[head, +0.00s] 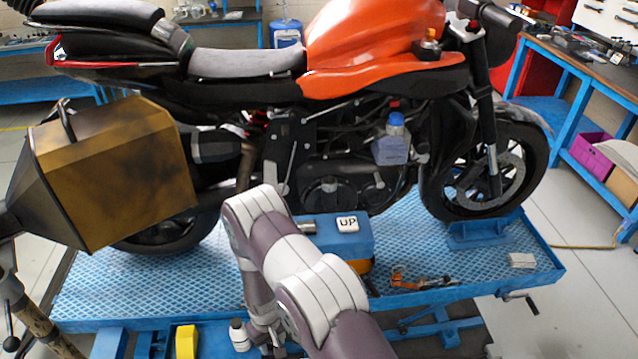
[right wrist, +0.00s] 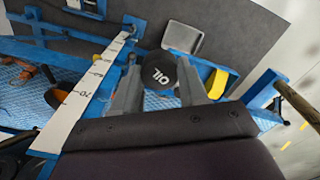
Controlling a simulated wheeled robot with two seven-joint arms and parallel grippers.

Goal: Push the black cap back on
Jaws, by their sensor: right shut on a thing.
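The black cap (right wrist: 158,72), a dark round piece marked OIL in white, shows in the right wrist view between the two grey fingers. My right gripper (right wrist: 158,78) is shut on it. In the head view my right arm reaches in from the bottom and bends down in front of the lift platform; the cap cannot be made out there. The opening that the cap fits cannot be picked out. The orange motorcycle (head: 375,45) stands upright on the blue platform, its engine (head: 335,165) facing me. My left gripper is not in view.
A blue box marked UP (head: 340,238) stands on the lift platform (head: 420,305) beside my arm. Orange-handled tools (head: 410,280) lie to its right. A large brown-gold box (head: 115,170) juts out at left. A yellow block (head: 186,341) shows below the platform.

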